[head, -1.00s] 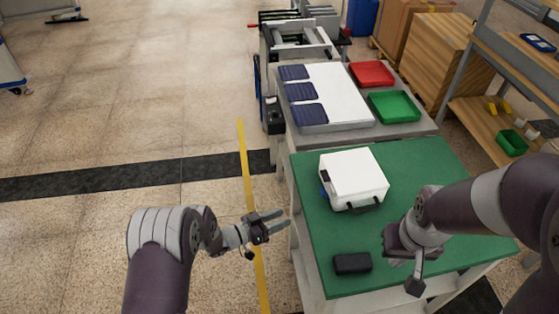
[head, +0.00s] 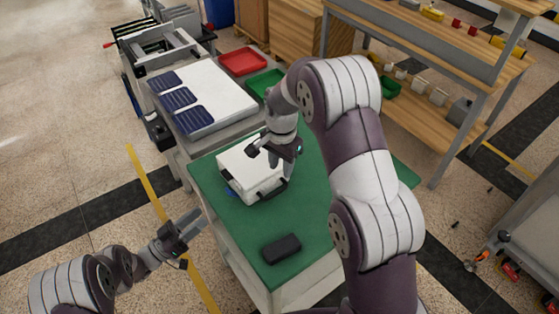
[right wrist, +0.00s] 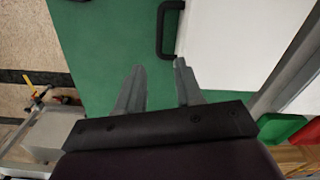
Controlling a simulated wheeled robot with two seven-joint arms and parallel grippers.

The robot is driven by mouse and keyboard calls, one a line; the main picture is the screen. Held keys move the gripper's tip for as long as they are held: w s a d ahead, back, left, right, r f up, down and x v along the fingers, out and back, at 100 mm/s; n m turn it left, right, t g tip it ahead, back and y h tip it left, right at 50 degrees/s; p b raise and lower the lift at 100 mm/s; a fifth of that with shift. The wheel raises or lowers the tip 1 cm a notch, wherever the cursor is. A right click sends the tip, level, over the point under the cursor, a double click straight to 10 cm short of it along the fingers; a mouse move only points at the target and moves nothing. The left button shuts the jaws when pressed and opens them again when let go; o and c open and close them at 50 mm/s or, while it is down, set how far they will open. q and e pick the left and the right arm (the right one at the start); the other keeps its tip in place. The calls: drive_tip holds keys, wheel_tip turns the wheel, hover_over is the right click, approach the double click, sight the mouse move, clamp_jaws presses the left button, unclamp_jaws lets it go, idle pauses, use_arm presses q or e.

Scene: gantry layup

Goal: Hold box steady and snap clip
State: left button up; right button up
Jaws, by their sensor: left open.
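The white box (head: 240,168) lies closed on the green table mat, with a black handle (head: 272,191) on its near side and a dark clip (head: 226,174) at its left corner. In the right wrist view the white lid (right wrist: 235,45) and handle (right wrist: 166,30) show past the fingers. My right gripper (head: 281,170) is above the box's right part, partly hiding it; the right wrist view shows its two fingers (right wrist: 159,75) apart with nothing between them. I cannot tell whether it touches the box. My left gripper (head: 196,222) is open and empty, left of the table over the floor.
A black block (head: 281,248) lies on the green mat (head: 240,225) near the front. Behind are a white panel with dark blue pads (head: 178,97), a red tray (head: 243,61) and a green tray (head: 264,82). A wooden shelf rack (head: 440,100) stands at the right.

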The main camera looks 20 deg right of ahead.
sight(281, 191)
wheel_tip(281, 191, down, 12)
drive_tip(key=m, duration=0.2)
drive_tip(key=shift+r+m, duration=0.2)
drive_tip(key=shift+m, duration=0.2)
use_arm(q)
drive_tip(key=shift+s+r, duration=0.1)
use_arm(e)
clamp_jaws()
use_arm(q)
clamp_jaws()
drive_tip(key=w+a+r+m+y, duration=0.1)
drive_tip(key=w+a+r+m, duration=0.2)
drive_tip(key=a+r+m, duration=0.25)
drive_tip(key=s+f+m+y, duration=0.1)
drive_tip(key=s+m+y, duration=0.1)
drive_tip(key=m, duration=1.5)
drive_tip(key=s+f+m+g+y, duration=0.1)
drive_tip(key=s+f+m, duration=0.1)
drive_tip(key=m, duration=1.4)
drive_tip(key=shift+s+d+m+y, duration=0.15)
drive_tip(key=shift+s+m+y, duration=0.25)
drive_tip(key=shift+s, duration=0.3)
